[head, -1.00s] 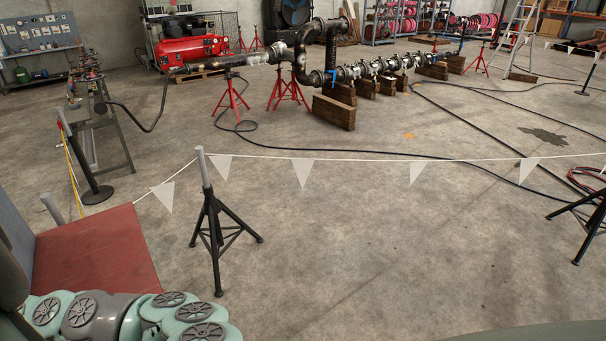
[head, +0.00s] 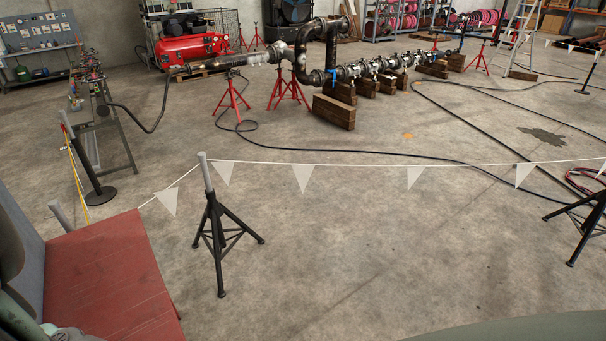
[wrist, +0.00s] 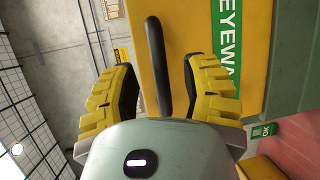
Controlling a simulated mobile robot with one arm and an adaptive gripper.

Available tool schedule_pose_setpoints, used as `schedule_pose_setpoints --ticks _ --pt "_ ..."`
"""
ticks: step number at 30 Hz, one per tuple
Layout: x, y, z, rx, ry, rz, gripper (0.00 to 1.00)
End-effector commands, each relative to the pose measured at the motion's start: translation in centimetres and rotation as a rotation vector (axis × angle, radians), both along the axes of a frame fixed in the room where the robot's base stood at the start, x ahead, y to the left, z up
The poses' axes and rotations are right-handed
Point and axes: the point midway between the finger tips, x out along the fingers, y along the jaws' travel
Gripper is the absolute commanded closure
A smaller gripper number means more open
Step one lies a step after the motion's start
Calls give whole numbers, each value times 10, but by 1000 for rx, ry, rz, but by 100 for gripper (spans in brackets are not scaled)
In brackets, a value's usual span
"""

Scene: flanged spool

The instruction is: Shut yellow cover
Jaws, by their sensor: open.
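The yellow cover (wrist: 185,25) fills the upper middle of the wrist view, with a green label (wrist: 228,45) reading "EYEWA" along its right side. A black bar handle (wrist: 158,65) stands in front of its left part. My gripper (wrist: 157,80) has two ribbed yellow fingers spread wide, one on each side of the handle, with gaps on both sides. I cannot tell whether either finger touches the cover. The cover's lower part is hidden behind my gripper. Neither the cover nor my gripper can be made out in the head view.
A red surface (head: 110,285) lies at the lower left of the head view. A black stand (head: 213,235) holds a pennant line (head: 303,177) across the floor. A small green tag (wrist: 264,130) shows in the wrist view. Bare floor (head: 370,250) lies right of the stand.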

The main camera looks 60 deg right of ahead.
Motion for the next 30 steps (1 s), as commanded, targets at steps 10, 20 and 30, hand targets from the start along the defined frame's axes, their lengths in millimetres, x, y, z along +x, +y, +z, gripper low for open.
schedule_pose_setpoints --ticks 10,20,30 --pt "15 2 -1 -5 6 -25 54" --pt "15 16 -2 3 1 -1 54" --pt "15 17 -3 2 1 1 52"
